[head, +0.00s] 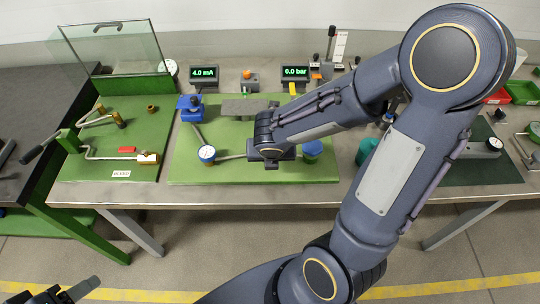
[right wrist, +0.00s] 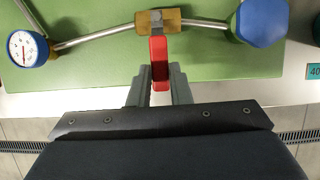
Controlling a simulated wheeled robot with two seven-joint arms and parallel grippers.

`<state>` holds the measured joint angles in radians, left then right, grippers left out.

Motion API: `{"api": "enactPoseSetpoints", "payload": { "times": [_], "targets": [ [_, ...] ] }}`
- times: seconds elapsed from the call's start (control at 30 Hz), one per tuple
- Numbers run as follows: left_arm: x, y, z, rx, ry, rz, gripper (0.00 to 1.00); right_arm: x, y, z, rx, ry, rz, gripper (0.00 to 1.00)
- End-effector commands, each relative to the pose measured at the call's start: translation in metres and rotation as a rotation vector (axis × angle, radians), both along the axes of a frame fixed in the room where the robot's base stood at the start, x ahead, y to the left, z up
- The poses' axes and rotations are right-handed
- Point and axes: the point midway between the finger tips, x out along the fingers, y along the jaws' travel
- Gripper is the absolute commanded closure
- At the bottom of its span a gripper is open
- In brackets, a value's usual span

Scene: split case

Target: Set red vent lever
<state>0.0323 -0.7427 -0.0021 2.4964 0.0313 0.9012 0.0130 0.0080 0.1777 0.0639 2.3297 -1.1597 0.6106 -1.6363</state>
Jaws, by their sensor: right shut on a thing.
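The red vent lever (right wrist: 158,62) sticks out from a brass valve body (right wrist: 158,20) toward my gripper in the right wrist view. My right gripper (right wrist: 158,92) is shut on the lever, with one grey finger on each side of it. In the head view my right gripper (head: 272,156) is low over the green middle board, and it hides the lever and valve. My left gripper (head: 65,293) is at the lower left, away from the table; its finger gap is not clear.
A pipe joins the valve to a dial gauge (right wrist: 27,48) on the left and a blue cap (right wrist: 262,22) on the right. The left board (head: 90,178) holds bent pipes and a small red piece (head: 127,149). Displays read 4.0 mA (head: 204,72) and 0.0 bar (head: 295,72).

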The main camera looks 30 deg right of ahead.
Motion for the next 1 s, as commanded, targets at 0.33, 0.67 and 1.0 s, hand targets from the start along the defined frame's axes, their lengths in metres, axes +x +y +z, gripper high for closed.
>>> {"api": "enactPoseSetpoints", "payload": {
  "times": [0.33,0.67,1.0],
  "targets": [
    [0.0,0.0,0.0,0.0,0.0,0.0,0.45,0.0,0.0,0.0,-0.002,-0.001,0.004,0.6],
    [0.0,0.0,0.003,0.0,0.0,0.0,0.45,-0.001,0.001,0.006,-0.001,-0.002,0.001,0.6],
    [0.0,0.0,0.022,0.0,0.0,0.0,0.45,-0.018,0.011,0.057,-0.002,-0.005,0.003,0.6]
  ]
}}
